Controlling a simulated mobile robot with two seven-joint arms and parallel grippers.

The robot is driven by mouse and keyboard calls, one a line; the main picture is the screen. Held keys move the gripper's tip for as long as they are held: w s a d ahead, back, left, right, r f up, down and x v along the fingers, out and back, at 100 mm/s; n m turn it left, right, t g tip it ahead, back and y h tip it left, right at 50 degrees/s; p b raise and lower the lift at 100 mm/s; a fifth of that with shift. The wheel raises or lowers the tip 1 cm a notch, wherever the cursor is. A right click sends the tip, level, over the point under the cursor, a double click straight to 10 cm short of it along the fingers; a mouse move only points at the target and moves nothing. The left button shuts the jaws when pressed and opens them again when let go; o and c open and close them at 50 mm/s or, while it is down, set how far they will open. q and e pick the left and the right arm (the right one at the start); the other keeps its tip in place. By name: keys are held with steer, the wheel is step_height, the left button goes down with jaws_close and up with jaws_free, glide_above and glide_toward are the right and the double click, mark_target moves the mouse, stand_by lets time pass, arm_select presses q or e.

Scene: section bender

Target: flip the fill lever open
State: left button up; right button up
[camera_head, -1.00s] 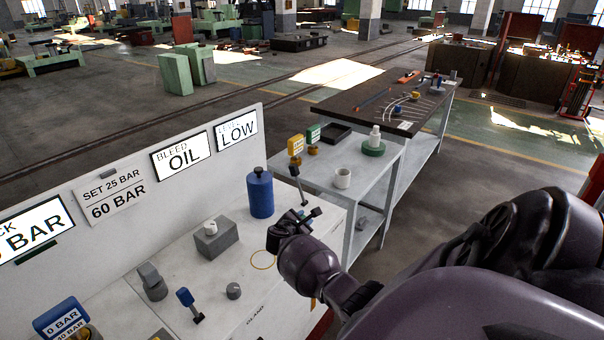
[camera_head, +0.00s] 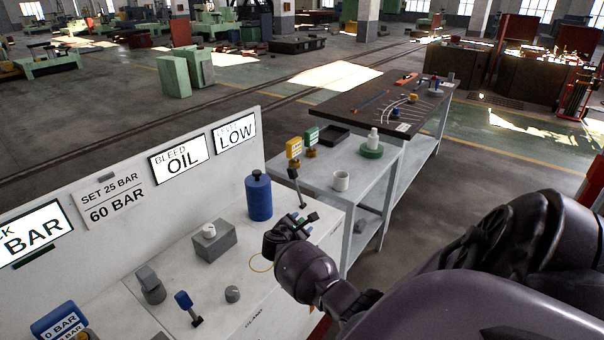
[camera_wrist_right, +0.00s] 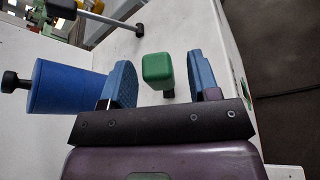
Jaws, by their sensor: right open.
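A green lever handle (camera_wrist_right: 157,70) stands on the white bench top, between the two blue fingers of my right gripper (camera_wrist_right: 165,82) in the right wrist view. The gripper is open, with visible gaps on both sides of the handle. In the head view my right gripper (camera_head: 298,222) is at the bench's right end and mostly hides this handle. A black-knobbed lever (camera_head: 297,187) leans just behind it and also shows in the right wrist view (camera_wrist_right: 110,26). I cannot read which lever is labelled fill. My left gripper is not in view.
A blue cylinder (camera_head: 258,198) with a black cap stands left of my gripper. A grey block (camera_head: 214,241), a blue-handled lever (camera_head: 187,306) and a panel of signs (camera_head: 108,201) are further left.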

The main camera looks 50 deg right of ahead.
steer(key=v, duration=0.9)
steer(key=shift+p, duration=0.45)
steer(key=shift+s+a, duration=0.1)
steer(key=shift+a, duration=0.05)
steer(key=w+a+r+m+t+y, duration=0.2)
steer(key=w+a+m+t+y, duration=0.2)
steer(key=w+a+m+t, duration=0.15)
steer(key=s+a+m+t+y, duration=0.3)
steer(key=a+y, duration=0.2)
steer(key=a, duration=0.3)
steer(key=s+a+f+m+y, duration=0.1)
steer(key=s+a+f, duration=0.1)
steer(key=s, duration=0.6)
steer(key=s+a+f+m+y, duration=0.1)
steer(key=s+a+f+m, duration=0.1)
steer(key=s, duration=0.6)
steer(key=s+a+f+m+y, duration=0.2)
steer(key=s+a, duration=0.2)
steer(key=s, duration=0.4)
steer(key=shift+f+g, duration=0.35)
steer(key=shift+f, duration=0.05)
